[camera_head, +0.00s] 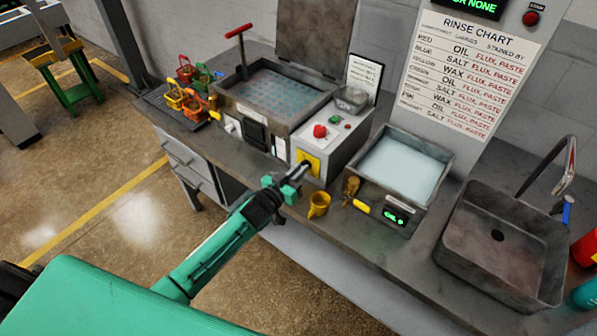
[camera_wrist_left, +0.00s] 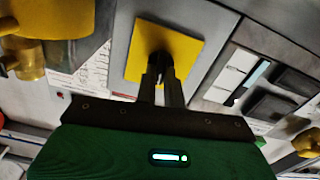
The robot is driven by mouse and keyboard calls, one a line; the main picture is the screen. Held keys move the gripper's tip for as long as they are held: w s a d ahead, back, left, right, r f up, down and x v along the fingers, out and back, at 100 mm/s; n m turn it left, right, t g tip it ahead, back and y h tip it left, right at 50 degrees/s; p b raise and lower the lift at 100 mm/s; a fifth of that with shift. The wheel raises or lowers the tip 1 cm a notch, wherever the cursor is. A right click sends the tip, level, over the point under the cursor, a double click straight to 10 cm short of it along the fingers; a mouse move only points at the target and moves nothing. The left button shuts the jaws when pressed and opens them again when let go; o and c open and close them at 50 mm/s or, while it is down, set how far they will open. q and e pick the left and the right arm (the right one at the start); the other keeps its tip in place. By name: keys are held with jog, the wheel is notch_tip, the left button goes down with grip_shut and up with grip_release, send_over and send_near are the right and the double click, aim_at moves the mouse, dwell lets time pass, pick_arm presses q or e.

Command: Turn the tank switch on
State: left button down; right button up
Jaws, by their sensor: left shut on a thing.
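The tank switch has a yellow plate (camera_head: 313,158) on the front of the grey control box, below its red and green buttons. In the left wrist view the yellow plate (camera_wrist_left: 182,45) fills the upper middle, turned at a slant. My left gripper (camera_head: 304,166) reaches the plate from the front left. In the left wrist view its fingertips (camera_wrist_left: 161,70) are close together at the plate's middle, shut on the small dark switch handle. The fingers hide most of the handle, so I cannot tell its position. My right gripper is not in view.
The steel tank (camera_head: 275,92) with its open lid stands left of the control box. A smaller bath (camera_head: 445,157) with a lit display and a sink (camera_head: 465,220) are to the right. A yellow cup (camera_head: 319,205) stands at the bench's front edge. Coloured baskets (camera_head: 175,98) stand at the left.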

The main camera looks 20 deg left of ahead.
pick_arm(q)
jog(key=m+b, duration=0.1)
jog(key=m, duration=0.4)
jog(key=shift+d, duration=0.1)
jog(key=shift+m+b, duration=0.45)
jog(key=shift+m, duration=0.75)
jog(key=shift+d, duration=0.1)
jog(key=c, duration=1.5)
grip_release()
jog(key=shift+s, duration=0.1)
